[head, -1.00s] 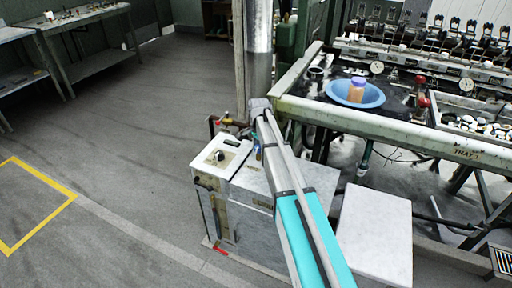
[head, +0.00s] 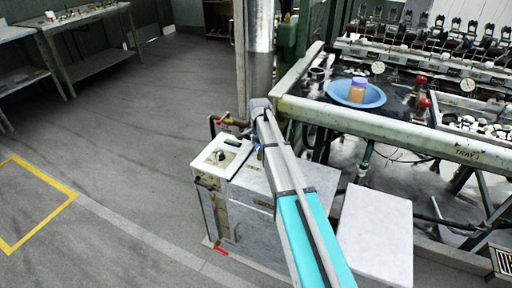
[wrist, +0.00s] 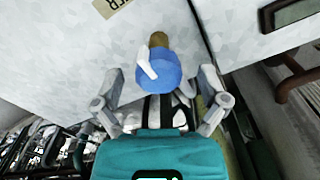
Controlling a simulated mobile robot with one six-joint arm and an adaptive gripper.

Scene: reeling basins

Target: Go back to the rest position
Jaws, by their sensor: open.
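My gripper (wrist: 160,75) shows in the wrist view with its two grey fingers spread apart. A blue rounded piece with a brass-coloured end and a white lever (wrist: 160,68) shows between the fingers. I cannot tell how far beyond the fingertips it is, and neither finger is seen closed on it. In the head view my arm reaches up from the bottom edge over a pale cabinet (head: 325,180). The gripper itself is not clear there, hidden by the arm.
A blue basin (head: 343,94) holding an orange jar (head: 357,90) sits behind the rail marked TRAY 1 (head: 400,130). A metal post (head: 260,50) stands beyond my arm. A white box (head: 375,230) is to the right. Open floor (head: 140,150) lies left, with benches (head: 95,65) behind.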

